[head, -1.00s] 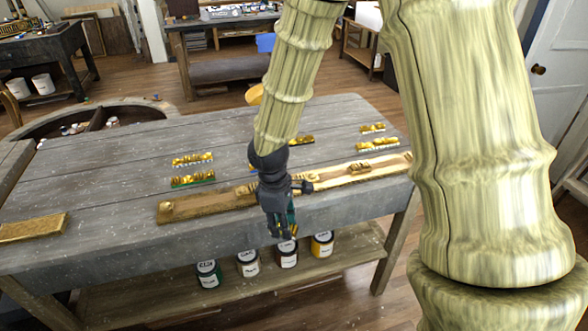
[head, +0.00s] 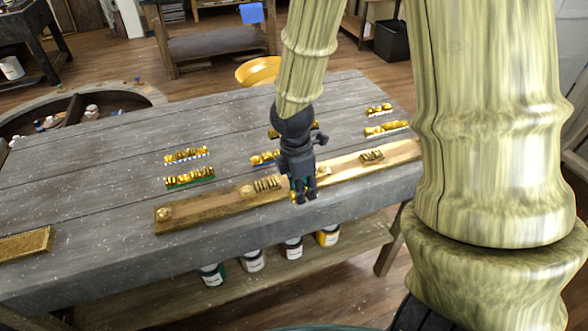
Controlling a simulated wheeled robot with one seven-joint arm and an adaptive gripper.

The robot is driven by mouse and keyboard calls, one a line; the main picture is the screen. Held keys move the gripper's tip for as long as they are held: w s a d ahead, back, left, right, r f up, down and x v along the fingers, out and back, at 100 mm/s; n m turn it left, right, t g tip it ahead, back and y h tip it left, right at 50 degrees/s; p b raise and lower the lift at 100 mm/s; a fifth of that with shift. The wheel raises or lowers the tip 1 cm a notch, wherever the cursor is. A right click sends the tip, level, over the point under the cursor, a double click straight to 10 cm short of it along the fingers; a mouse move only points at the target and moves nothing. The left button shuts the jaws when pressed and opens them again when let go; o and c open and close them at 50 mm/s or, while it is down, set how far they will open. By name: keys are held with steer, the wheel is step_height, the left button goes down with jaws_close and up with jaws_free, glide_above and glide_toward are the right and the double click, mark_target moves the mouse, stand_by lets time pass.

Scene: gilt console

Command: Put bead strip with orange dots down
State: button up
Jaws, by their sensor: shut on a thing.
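My gripper (head: 304,197) points down at the front edge of the table, over or just in front of the long wooden-and-gilt rail (head: 215,207). It is shut on a small gold piece (head: 293,195), taken to be the bead strip; the fingers hide most of it, and no orange dots can be made out. I cannot tell whether the piece touches the rail.
Other gold strips lie behind the rail: a white-edged one (head: 187,155), a green-edged one (head: 190,178), two at right (head: 379,109) (head: 386,129), others partly behind my arm. A gold slab (head: 27,243) lies far left. Paint cans (head: 252,260) stand on the shelf below.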

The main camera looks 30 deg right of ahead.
steer(key=w+d+p, duration=0.1)
steer(key=w, duration=0.2)
steer(key=w+d, duration=0.1)
steer(key=w, duration=0.2)
steer(key=w+d+f+p, duration=0.1)
steer(key=w, duration=0.2)
steer(key=shift+w+p, duration=0.1)
steer(key=shift+p, duration=0.2)
steer(key=shift+f+p, duration=0.65)
steer(key=shift+f, duration=1.05)
steer(key=shift+f, duration=0.1)
steer(key=o, duration=1)
step_height(320, 180, up, 12)
steer(key=a+b, duration=0.1)
steer(key=b, duration=0.2)
steer(key=shift+w+a, duration=0.2)
